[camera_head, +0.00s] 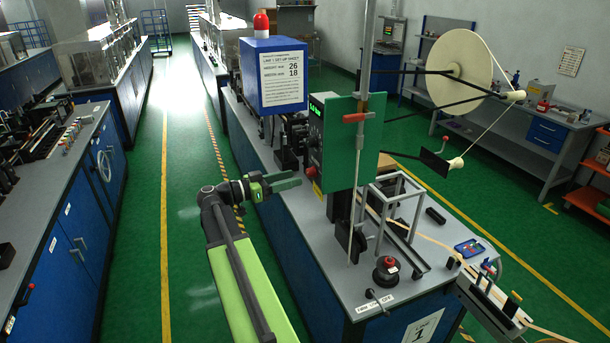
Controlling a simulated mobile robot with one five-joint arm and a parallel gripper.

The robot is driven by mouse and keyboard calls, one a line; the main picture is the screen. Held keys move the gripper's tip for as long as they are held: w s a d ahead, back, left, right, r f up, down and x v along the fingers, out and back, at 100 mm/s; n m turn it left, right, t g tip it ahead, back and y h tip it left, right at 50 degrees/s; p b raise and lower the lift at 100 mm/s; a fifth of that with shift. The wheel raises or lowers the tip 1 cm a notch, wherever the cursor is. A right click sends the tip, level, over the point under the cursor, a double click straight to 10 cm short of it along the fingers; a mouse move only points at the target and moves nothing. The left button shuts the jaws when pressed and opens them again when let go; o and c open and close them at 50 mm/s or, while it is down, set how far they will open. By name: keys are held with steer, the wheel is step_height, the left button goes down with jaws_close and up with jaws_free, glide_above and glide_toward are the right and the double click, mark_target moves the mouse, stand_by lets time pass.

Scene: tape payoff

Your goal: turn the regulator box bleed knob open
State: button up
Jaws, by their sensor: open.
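No part is clearly marked as the regulator box or its bleed knob, so I cannot tell which it is. A control box with a green display (317,125) stands on the machine bench, partly covered by a green panel (357,140). A small red knob (312,172) shows low at that box. A black round fitting with a red top (388,267) sits on the front of the bench. My gripper (291,180) is open and empty, its green jaws pointing right, just left of the control box's lower part in the picture.
A blue box with a setup sheet (281,75) and a red beacon stands behind. A vertical post with a red clamp (358,117) and a metal frame (400,205) stand on the bench. A white tape reel (460,70) hangs right. The green aisle (185,220) is clear.

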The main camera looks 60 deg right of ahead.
mark_target(311, 173)
steer(key=x, duration=0.5)
steer(key=shift+s+d, duration=0.1)
